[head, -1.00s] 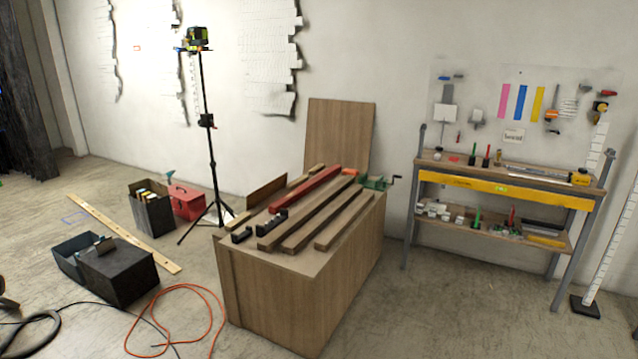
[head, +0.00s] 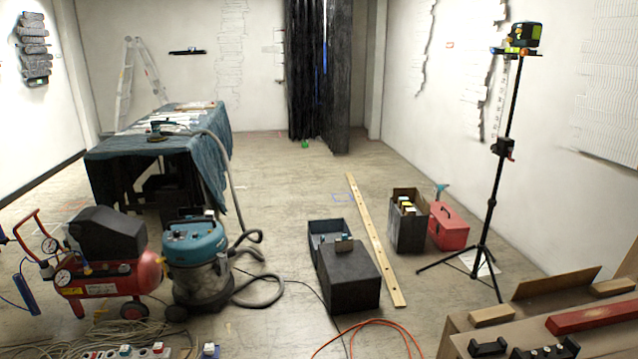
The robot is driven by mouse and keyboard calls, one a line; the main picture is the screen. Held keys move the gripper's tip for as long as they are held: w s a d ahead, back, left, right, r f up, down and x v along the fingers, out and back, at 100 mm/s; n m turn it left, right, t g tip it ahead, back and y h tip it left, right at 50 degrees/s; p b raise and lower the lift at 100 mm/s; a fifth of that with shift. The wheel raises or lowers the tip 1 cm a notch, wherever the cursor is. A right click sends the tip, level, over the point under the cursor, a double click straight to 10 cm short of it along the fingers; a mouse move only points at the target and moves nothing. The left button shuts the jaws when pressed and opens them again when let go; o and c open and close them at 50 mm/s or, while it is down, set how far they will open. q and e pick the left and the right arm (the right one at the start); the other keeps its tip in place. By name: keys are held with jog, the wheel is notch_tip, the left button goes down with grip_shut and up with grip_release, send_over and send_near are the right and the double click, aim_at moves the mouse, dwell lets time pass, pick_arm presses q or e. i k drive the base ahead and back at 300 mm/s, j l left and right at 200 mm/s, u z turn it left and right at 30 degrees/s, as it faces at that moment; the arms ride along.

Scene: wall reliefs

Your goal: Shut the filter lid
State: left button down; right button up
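A shop vacuum with a teal top (head: 194,240) and grey drum (head: 203,282) stands on the floor at the lower left in the head view. Its hose runs up to a sander (head: 160,131) on a cloth-draped table (head: 215,128). I cannot make out a part that is clearly a filter lid, nor whether one is open. A dark grey box (head: 348,278) sits on the floor near the middle, with an open dark bin (head: 330,228) against its far side. Neither of my grippers is in view.
A red compressor (head: 110,277) stands left of the vacuum, with cables (head: 85,340) and a power strip in front. A long plank (head: 375,240), red toolbox (head: 449,226), tripod (head: 491,190) and workbench (head: 462,322) are on the right. The central floor behind is clear.

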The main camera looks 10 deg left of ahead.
aim_at(194, 211)
jog(key=i+j+u, duration=0.2)
jog(key=i+u, duration=0.15)
jog(key=i, duration=0.6)
jog(key=i+u, duration=0.4)
jog(key=i, duration=0.6)
jog(key=l, duration=0.1)
